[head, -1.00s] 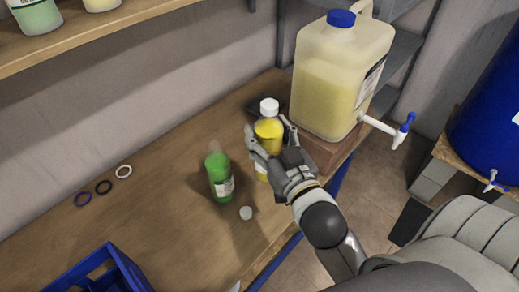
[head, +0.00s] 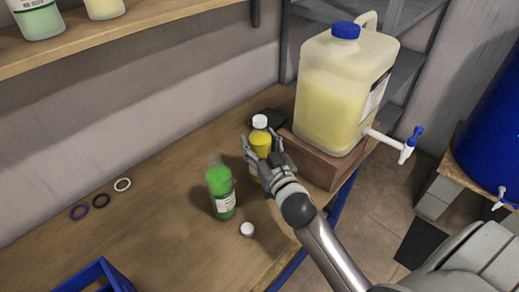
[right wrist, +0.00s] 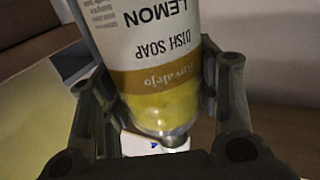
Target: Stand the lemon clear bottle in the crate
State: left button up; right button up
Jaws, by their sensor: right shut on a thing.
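The lemon clear bottle (head: 260,143), with yellow liquid and a white cap, is upright on or just above the bench, by the jug's block. My right gripper (head: 262,155) is shut on its body and hides its lower part. In the right wrist view the bottle (right wrist: 155,60) is between the fingers, its label reading LEMON DISH SOAP upside down. Whether its base touches the bench cannot be told. The blue crate (head: 98,268) is at the lower left edge, mostly cut off. My left gripper is not in view.
A green bottle (head: 221,192) and a loose white cap (head: 247,229) are close to my right gripper. A large jug (head: 343,90) with a tap stands on a brown block (head: 318,160). Several rings (head: 101,200) lie left on the bench (head: 160,225), with bare wood around them.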

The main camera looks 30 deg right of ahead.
jog(key=shift+f, duration=1.05)
jog(key=o, duration=1)
jog(key=shift+f, duration=0.15)
jog(key=o, duration=0.4)
jog(key=shift+s, duration=0.1)
